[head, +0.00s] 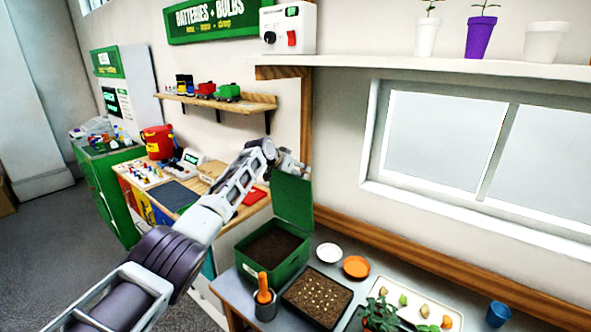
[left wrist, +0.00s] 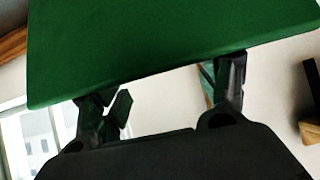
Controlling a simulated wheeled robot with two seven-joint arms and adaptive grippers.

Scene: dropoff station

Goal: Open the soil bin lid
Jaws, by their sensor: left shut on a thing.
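The green soil bin (head: 272,258) stands on the grey table, and dark soil shows inside it. Its green lid (head: 293,202) is raised and stands roughly upright at the bin's back edge. My left gripper (head: 290,164) is at the top edge of the lid, partly hidden behind it and my arm. In the left wrist view the lid (left wrist: 170,40) fills the upper part as a broad green panel. The fingers of my left gripper (left wrist: 172,95) reach to the panel's near edge and are shut on it. The exact contact is hidden. My right gripper is not in view.
Beside the bin are a grey cup with an orange-handled tool (head: 263,290), a seed tray (head: 317,298), a white dish (head: 329,252) and an orange dish (head: 356,266). A wooden shelf (head: 222,101) and a window (head: 440,140) are on the wall behind.

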